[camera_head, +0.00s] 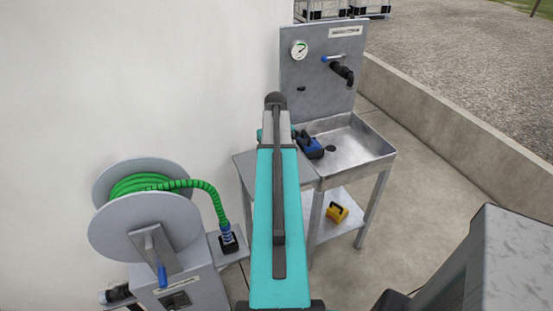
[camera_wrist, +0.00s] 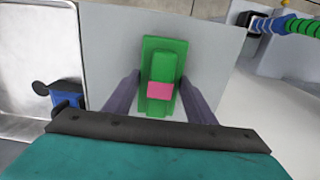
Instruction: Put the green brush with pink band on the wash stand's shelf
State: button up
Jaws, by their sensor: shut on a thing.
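The green brush with a pink band (camera_wrist: 163,62) is between the two dark fingers of my gripper (camera_wrist: 160,85) in the wrist view. My gripper is shut on it. Behind the brush is the flat grey side board (camera_wrist: 110,45) of the wash stand; I cannot tell whether the brush touches it. In the head view my arm hides the gripper and the brush. The wash stand (camera_head: 322,75) has that side board left of its basin (camera_head: 355,150). A low shelf (camera_head: 345,226) sits between its legs.
A blue brush (camera_head: 310,146) lies in the basin and a yellow one (camera_head: 337,212) on the low shelf. A hose reel (camera_head: 140,215) with a green hose stands at left. A low concrete wall (camera_head: 450,130) runs along the right.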

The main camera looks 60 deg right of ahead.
jog(key=shift+f, duration=0.2)
jog(key=o, duration=1.1)
jog(key=shift+r, duration=0.15)
notch_tip(320, 180, up, 12)
jog(key=b, duration=0.2)
dwell(0.7)
